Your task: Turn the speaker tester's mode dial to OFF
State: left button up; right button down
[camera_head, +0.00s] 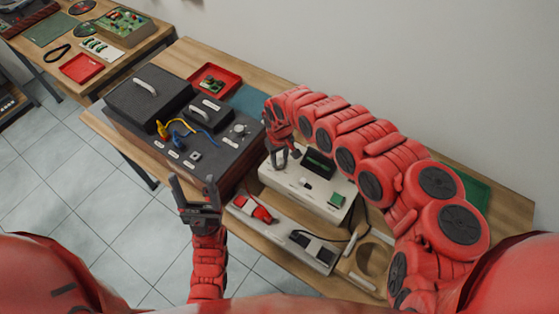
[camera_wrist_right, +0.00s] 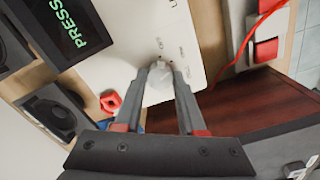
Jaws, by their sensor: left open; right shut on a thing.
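The speaker tester (camera_head: 322,202) is a white box with a dark screen and a green button, on the bench in the head view. In the right wrist view its white panel (camera_wrist_right: 122,58) shows, with the screen (camera_wrist_right: 68,20) reading "PRESS" in green. My right gripper (camera_head: 279,160) is at the tester's far left corner. In the wrist view its fingers (camera_wrist_right: 170,82) are shut on a pale mode dial (camera_wrist_right: 184,100). Small labels stand beside the dial; the setting is too small to read. My left gripper (camera_head: 193,190) is open and empty, in front of the bench.
A dark grey unit (camera_head: 232,152) with knobs and yellow and blue leads stands left of the tester. A red tray (camera_head: 215,80) is behind. My right arm covers the tester's far right side.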

jog(key=n+b, duration=0.1)
jog(key=n, duration=0.3)
jog(key=shift+w+n, duration=0.1)
jog(key=shift+n, duration=0.2)
jog(key=n+b, duration=0.2)
jog(key=n, duration=0.3)
dwell(0.4)
jog(key=shift+c, duration=2.4)
grip_release()
